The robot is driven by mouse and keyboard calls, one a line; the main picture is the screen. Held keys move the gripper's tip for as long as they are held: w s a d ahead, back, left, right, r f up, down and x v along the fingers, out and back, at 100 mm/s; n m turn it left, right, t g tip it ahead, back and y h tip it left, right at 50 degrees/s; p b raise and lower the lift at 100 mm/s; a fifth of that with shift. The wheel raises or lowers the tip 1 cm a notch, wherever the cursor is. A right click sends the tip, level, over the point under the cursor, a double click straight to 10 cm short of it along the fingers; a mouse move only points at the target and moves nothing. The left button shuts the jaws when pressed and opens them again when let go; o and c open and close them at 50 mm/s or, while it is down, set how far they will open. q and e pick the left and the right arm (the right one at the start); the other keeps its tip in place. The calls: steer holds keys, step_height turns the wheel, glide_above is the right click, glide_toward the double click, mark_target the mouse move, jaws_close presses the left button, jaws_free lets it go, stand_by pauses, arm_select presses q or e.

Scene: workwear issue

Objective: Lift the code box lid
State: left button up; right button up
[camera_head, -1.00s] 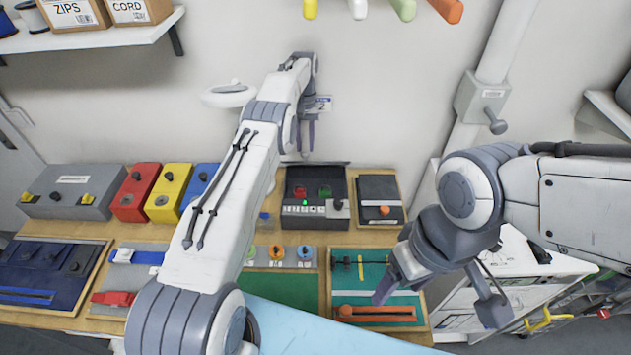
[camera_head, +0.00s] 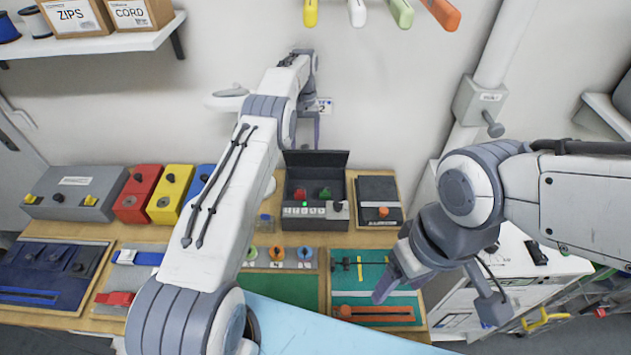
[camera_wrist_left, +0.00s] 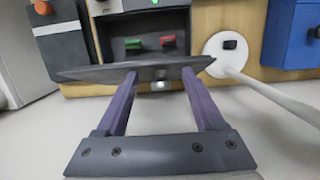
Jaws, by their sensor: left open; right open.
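The code box (camera_head: 315,212) is a dark box on the bench with red and green parts and a lit green spot inside. Its dark lid (camera_head: 316,160) stands raised at the back edge, near upright. My left gripper (camera_head: 307,135) is open just behind and above the lid. The box interior (camera_wrist_left: 150,44) shows beyond the lid. My right gripper (camera_head: 438,298) is open and empty over the right side of the bench.
A dark box with an orange knob (camera_head: 379,200) sits right of the code box. Grey (camera_head: 75,192), red (camera_head: 137,193) and yellow (camera_head: 170,193) boxes stand to the left. A green tray (camera_head: 375,310) lies in front. The wall is close behind the left gripper.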

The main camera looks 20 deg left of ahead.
arm_select(q)
steer(key=r+p, duration=0.1)
steer(key=r, duration=0.1)
steer(key=s+r+p, duration=0.1)
steer(key=r, duration=0.2)
steer(key=r+p, duration=0.1)
steer(key=r, duration=0.1)
steer(key=shift+s+d+r+p, duration=0.25)
steer(key=shift+s+r+p, duration=0.05)
steer(key=shift+s+p, duration=0.05)
stand_by(0.6)
